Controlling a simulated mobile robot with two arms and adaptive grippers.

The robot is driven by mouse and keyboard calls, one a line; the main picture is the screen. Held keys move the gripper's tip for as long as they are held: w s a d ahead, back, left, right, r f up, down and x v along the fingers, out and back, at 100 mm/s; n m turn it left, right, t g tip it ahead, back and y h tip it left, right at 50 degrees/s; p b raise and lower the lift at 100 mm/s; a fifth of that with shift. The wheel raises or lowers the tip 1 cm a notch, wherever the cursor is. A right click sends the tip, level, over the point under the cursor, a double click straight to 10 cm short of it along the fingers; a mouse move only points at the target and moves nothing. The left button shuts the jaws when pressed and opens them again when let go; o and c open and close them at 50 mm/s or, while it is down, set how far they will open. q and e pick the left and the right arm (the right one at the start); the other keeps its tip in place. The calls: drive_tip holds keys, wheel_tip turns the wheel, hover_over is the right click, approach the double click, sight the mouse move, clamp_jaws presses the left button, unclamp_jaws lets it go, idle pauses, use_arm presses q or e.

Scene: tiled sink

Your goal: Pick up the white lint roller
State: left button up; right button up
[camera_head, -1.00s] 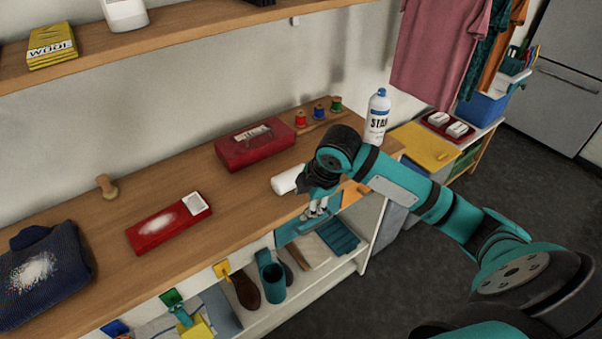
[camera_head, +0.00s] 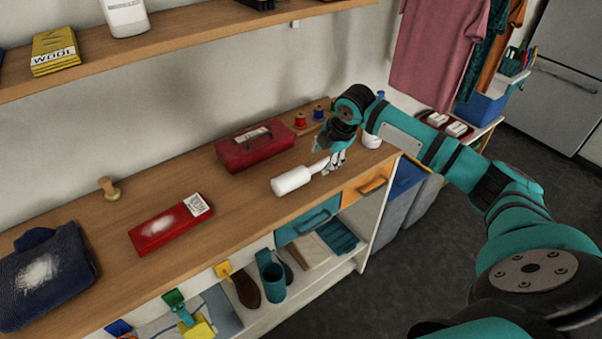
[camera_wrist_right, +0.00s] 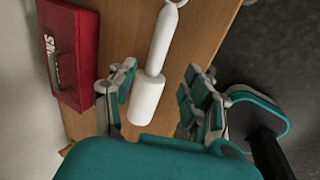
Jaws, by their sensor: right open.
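The white lint roller (camera_head: 291,180) lies on the wooden counter near its front edge, its thick roll toward the left and its handle toward the right. My right gripper (camera_head: 333,159) is at the handle end, above the counter. In the right wrist view the lint roller (camera_wrist_right: 146,98) lies lengthwise in the gap between the two spread fingers of my right gripper (camera_wrist_right: 160,90). The fingers are open, with room on both sides of it. My left gripper is not in view.
A red box (camera_head: 255,146) sits behind the lint roller; it also shows in the right wrist view (camera_wrist_right: 70,50). Thread spools (camera_head: 310,118) stand behind the gripper. A red case (camera_head: 170,225) lies farther left. The counter between is bare.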

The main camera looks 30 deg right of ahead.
sight(316, 166)
drive_tip(key=shift+w+f, duration=0.3)
drive_tip(key=shift+f, duration=0.35)
drive_tip(key=p+x, duration=0.1)
drive_tip(key=x, duration=0.3)
drive_tip(key=shift+w+a, duration=0.15)
drive_tip(key=shift+w, duration=0.1)
drive_tip(key=shift+w+f+p, duration=0.2)
drive_tip(key=shift+f+p, duration=0.1)
drive_tip(key=shift+f, duration=0.2)
clamp_jaws()
